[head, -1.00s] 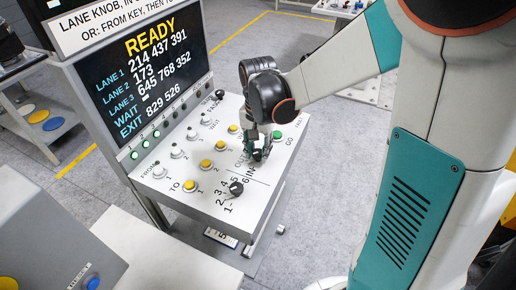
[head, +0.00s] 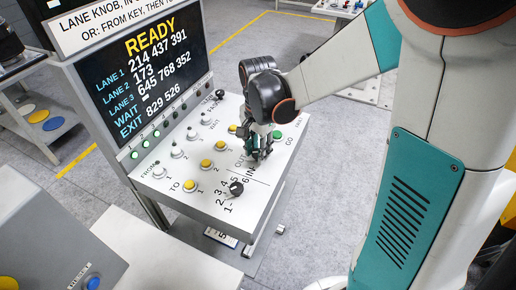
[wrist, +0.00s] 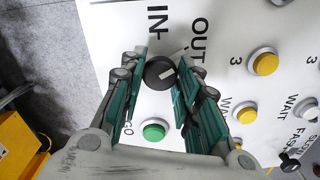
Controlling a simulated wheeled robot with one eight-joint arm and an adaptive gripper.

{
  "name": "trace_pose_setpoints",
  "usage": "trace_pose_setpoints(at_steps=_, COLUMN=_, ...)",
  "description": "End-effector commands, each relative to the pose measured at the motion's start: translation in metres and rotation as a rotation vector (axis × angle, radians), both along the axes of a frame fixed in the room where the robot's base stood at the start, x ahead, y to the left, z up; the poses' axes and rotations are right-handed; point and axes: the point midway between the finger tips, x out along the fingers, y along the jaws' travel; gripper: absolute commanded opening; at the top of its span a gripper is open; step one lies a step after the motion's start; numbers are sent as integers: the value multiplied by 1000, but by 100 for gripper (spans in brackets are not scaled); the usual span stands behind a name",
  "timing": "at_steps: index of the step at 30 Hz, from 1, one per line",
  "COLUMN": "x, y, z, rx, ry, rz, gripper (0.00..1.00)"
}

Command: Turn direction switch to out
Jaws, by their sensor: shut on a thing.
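The direction switch (wrist: 158,75) is a round black knob with a white pointer mark, between the IN and OUT labels. In the wrist view its mark slants up and right, towards the OUT side; I cannot tell whether it is fully at OUT. My gripper (wrist: 162,66) is shut on the knob, with one teal-lined finger at each side. The white control panel (head: 213,180) carries the switch.
A green GO button (wrist: 154,132) is close to the fingers. Yellow buttons (head: 206,163) stand in rows on the panel, and another black knob (head: 236,188) is near its front. The screen (head: 150,75) behind reads READY.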

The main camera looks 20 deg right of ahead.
Motion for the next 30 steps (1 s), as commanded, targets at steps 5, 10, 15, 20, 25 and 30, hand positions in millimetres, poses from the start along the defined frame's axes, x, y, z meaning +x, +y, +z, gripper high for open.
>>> trace_pose_setpoints(at_steps=5, x=0, y=0, z=0, rx=0, ry=0, rz=0, gripper=37)
trace_pose_setpoints(at_steps=10, x=0, y=0, z=0, rx=0, ry=0, rz=1, gripper=51)
trace_pose_setpoints(at_steps=15, x=0, y=0, z=0, rx=0, ry=0, rz=1, gripper=51)
trace_pose_setpoints(at_steps=20, x=0, y=0, z=5, rx=0, ry=0, rz=1, gripper=51)
trace_pose_setpoints(at_steps=25, x=0, y=0, z=28, rx=0, ry=0, rz=1, gripper=51)
trace_pose_setpoints(at_steps=30, x=-1, y=0, z=62, rx=0, ry=0, rz=1, gripper=51)
